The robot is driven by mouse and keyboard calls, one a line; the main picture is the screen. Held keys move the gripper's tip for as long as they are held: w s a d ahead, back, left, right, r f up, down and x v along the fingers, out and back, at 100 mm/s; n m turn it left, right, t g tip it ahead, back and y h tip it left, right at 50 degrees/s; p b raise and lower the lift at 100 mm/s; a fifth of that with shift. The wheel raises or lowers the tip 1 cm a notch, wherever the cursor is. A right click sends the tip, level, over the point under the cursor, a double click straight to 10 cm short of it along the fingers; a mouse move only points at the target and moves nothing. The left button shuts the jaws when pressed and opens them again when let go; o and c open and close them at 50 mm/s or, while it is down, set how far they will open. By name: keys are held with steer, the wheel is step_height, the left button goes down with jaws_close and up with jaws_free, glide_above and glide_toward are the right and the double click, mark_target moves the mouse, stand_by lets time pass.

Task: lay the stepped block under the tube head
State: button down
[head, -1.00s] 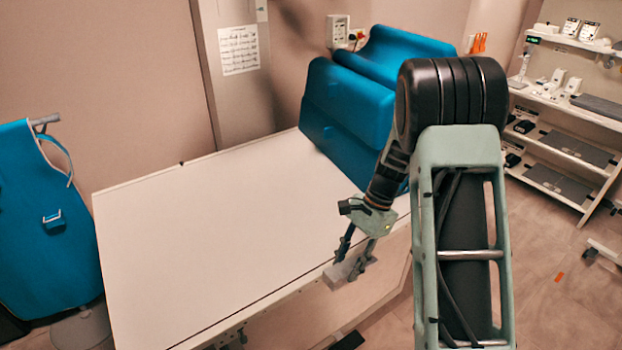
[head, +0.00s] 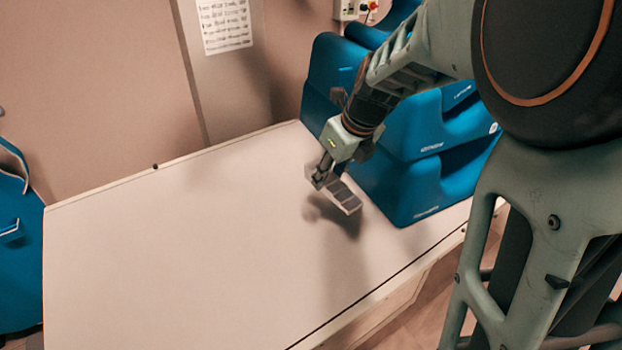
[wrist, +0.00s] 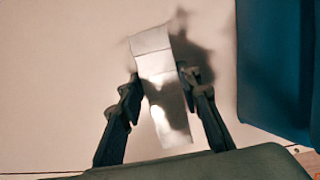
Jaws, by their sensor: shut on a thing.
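The stepped block (head: 347,197) is a grey metal piece with several flat bands. It also shows in the wrist view (wrist: 152,52), lengthwise between the fingers. My gripper (head: 326,174) is shut on it and holds it over the white table top (head: 190,240). A shadow falls on the table beside the block, so it looks to be above the surface, tilted in the head view. In the wrist view my gripper (wrist: 158,92) has one dark finger on each side of the block. I cannot make out a tube head in any view.
Blue padded blocks (head: 400,195) stand at the right end of the table, close to my gripper; their edge shows in the wrist view (wrist: 270,70). The left and middle of the table are clear. A blue apron (head: 20,270) hangs at the far left.

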steer(key=shift+w+a+r+m, duration=0.1)
steer(key=shift+w+r+m, duration=0.2)
steer(key=shift+w, duration=0.25)
steer(key=w+a+f, duration=0.1)
steer(key=w+f, duration=0.2)
steer(key=w, duration=0.1)
steer(key=w+a+f, duration=0.1)
steer(key=w+f, duration=0.2)
steer(key=w, duration=0.1)
steer(key=w+a+f, duration=0.2)
steer(key=w+f, duration=0.1)
steer(key=w, duration=0.1)
steer(key=shift+w, duration=0.25)
steer(key=shift+w+a+f, duration=0.15)
steer(key=shift+w+f, duration=0.25)
steer(key=shift+f, duration=1.55)
steer(key=shift+f, duration=0.1)
steer(key=c, duration=1.4)
jaws_free()
steer(key=shift+s, duration=0.1)
